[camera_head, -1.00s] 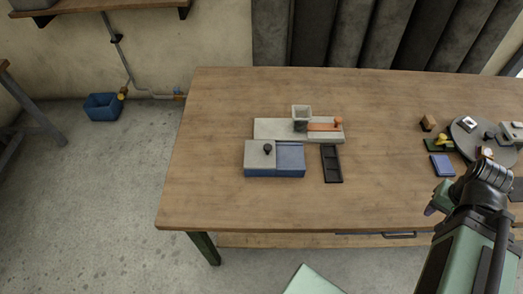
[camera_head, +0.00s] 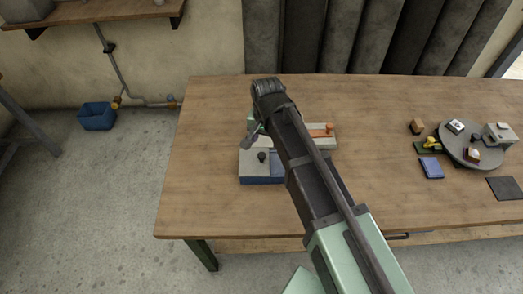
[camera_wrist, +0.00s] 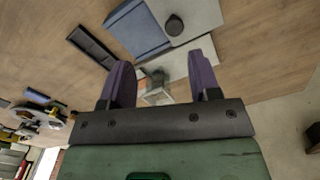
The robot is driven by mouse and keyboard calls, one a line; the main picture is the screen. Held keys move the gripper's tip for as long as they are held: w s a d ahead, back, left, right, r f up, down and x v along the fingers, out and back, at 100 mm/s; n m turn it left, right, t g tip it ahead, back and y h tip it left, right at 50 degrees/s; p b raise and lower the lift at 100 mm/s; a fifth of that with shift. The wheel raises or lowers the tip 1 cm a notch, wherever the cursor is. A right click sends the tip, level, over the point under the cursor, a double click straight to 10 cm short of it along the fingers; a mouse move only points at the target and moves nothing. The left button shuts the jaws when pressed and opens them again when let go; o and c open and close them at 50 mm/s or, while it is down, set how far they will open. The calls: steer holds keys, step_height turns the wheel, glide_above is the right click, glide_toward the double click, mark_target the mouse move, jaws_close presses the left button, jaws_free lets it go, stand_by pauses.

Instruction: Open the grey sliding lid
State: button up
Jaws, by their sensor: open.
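The grey lid (camera_head: 249,163) with a dark round knob (camera_head: 262,156) sits on the left part of a blue box (camera_head: 262,181) on the table. In the wrist view the grey lid (camera_wrist: 200,14), its knob (camera_wrist: 174,25) and the blue part (camera_wrist: 137,33) beside it all show. Whether the lid has slid at all is unclear. My gripper (camera_wrist: 163,68) has its two purple fingers wide apart with nothing held. It is above the table near the box, apart from the knob. In the head view my arm hides the box's right part.
A grey block with an orange piece (camera_head: 322,132) stands behind the box; its grey cup (camera_wrist: 157,90) shows between my fingers. A black tray (camera_wrist: 92,46) lies beside the box. A round grey stand (camera_head: 455,153) and small items are at the right. The table's left side is clear.

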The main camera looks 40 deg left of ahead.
mark_target(262, 155)
steer(key=f+m+b, duration=0.1)
steer(key=f+b, duration=0.2)
steer(key=w+a+f+m+b, duration=0.1)
steer(key=f+m+b, duration=0.1)
steer(key=f+b, duration=0.2)
steer(key=a+f+m+b, duration=0.1)
steer(key=f+b, duration=0.3)
steer(key=shift+w+a+f+m, duration=0.1)
steer(key=shift+w+a+m, duration=0.1)
steer(key=shift+m, duration=0.2)
steer(key=shift+s, duration=0.1)
steer(key=shift+r, duration=0.2)
steer(key=shift+c, duration=0.3)
jaws_close()
